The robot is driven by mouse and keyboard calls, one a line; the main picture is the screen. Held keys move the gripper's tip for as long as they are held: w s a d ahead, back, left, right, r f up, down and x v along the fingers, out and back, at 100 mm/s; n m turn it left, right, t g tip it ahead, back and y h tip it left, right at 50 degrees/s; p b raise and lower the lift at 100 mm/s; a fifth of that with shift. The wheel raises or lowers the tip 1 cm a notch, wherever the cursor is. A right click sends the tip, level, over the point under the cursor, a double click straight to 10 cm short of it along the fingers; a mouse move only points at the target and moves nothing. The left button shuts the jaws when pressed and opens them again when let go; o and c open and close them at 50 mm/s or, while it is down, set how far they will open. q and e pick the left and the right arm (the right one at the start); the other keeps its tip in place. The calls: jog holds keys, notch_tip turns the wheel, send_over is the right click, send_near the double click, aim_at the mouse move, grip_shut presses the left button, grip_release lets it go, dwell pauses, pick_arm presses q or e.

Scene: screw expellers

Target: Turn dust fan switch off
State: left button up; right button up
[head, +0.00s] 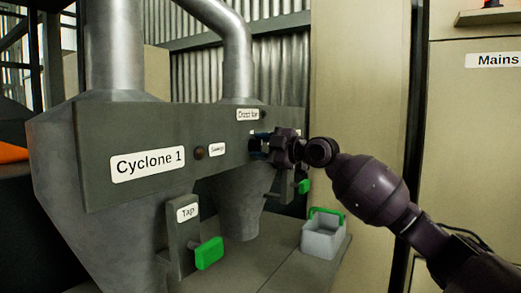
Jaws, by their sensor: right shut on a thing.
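The grey Cyclone 1 panel (100,185) fills the left and middle of the head view. A small label that seems to read "Dust fan" (247,114) is on its upper right part. My right gripper (258,146) is at the panel just below this label, its fingers against or very close to the panel face. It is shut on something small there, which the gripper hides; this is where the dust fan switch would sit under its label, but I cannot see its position. My left gripper is not in view.
A round brown knob (199,153) sits left of a small label (217,149). A green tap handle (209,252) sticks out below. A beige Mains cabinet (470,150) stands at right.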

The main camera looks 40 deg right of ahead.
dwell(0.3)
jog(key=o, duration=0.9)
jog(key=shift+a, duration=0.1)
jog(key=shift+s, duration=0.15)
jog(key=p+v, duration=0.1)
jog(key=v, duration=0.9)
jog(key=shift+s+d, duration=0.2)
jog(key=shift+f, duration=0.1)
jog(key=shift+s, duration=0.1)
